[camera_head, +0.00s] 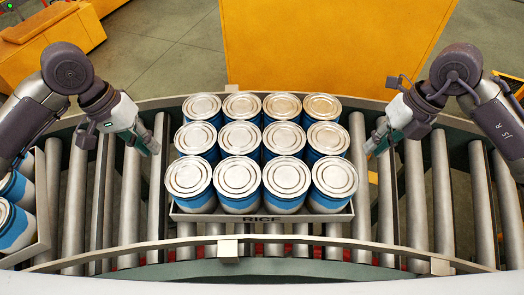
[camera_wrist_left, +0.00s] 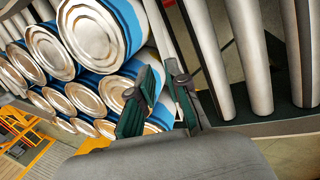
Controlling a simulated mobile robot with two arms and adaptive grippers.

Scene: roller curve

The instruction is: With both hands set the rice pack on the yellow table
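The rice pack (camera_head: 258,217) is a shallow tray labelled RICE, filled with several blue and white cans with silver lids. It rests on the roller conveyor at the middle of the head view; its cans also show in the left wrist view (camera_wrist_left: 85,40). My left gripper (camera_head: 150,146) is left of the pack, apart from it in the head view. The yellow table (camera_head: 335,45) stands beyond the conveyor.
The curved conveyor's bare rollers (camera_head: 388,205) lie on both sides of the pack. Rails (camera_head: 160,245) run along its near and far edges. Another tray of cans (camera_head: 42,205) sits at the far left. A yellow block (camera_head: 50,45) stands at the back left.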

